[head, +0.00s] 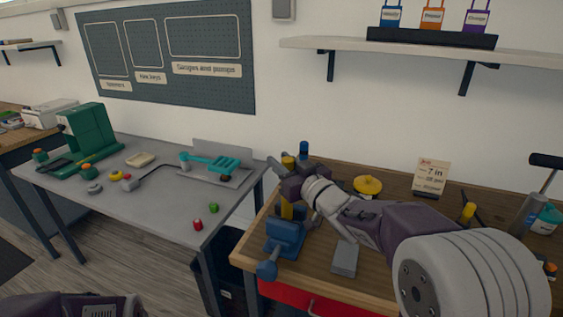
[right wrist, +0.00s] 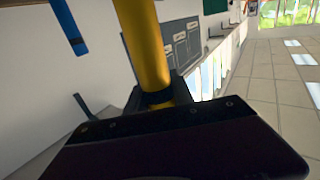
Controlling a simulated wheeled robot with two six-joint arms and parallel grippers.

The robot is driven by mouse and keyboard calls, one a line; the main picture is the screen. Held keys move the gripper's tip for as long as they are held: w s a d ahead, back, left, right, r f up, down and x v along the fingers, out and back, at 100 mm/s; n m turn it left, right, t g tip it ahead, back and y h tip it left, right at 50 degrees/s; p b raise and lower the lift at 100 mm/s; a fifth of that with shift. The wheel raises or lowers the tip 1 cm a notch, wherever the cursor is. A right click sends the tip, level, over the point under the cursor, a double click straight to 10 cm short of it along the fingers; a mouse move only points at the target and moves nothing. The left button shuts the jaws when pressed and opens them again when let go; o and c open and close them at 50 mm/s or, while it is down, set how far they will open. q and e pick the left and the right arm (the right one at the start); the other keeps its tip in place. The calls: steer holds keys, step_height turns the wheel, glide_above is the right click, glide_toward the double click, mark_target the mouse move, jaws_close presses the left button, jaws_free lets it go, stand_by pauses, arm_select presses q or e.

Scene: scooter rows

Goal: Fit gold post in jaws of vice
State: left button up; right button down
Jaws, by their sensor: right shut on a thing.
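The gold post (head: 287,208) is upright in my right gripper (head: 288,182), and its top shows above the fingers. In the right wrist view the gold post (right wrist: 146,45) stands between the fingers (right wrist: 158,97), which are shut on it. The blue vice (head: 284,238) sits at the left front of the wooden bench, directly below the gripper. The post's lower end meets the top of the vice in the picture; I cannot tell whether it is between the jaws. My left gripper is out of view; only part of my left arm shows at the bottom left.
A blue post (head: 304,149) stands just behind the gripper; it also shows in the right wrist view (right wrist: 68,24). A grey block (head: 344,258) lies right of the vice. A yellow disc-shaped thing (head: 368,185) and a sign card (head: 432,175) are farther back. A grey table (head: 150,205) stands left.

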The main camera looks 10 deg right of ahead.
steer(key=shift+f+b, duration=1.45)
steer(key=shift+f, duration=0.2)
steer(key=c, duration=1)
jaws_free()
steer(key=p+v, duration=0.1)
steer(key=v, duration=0.8)
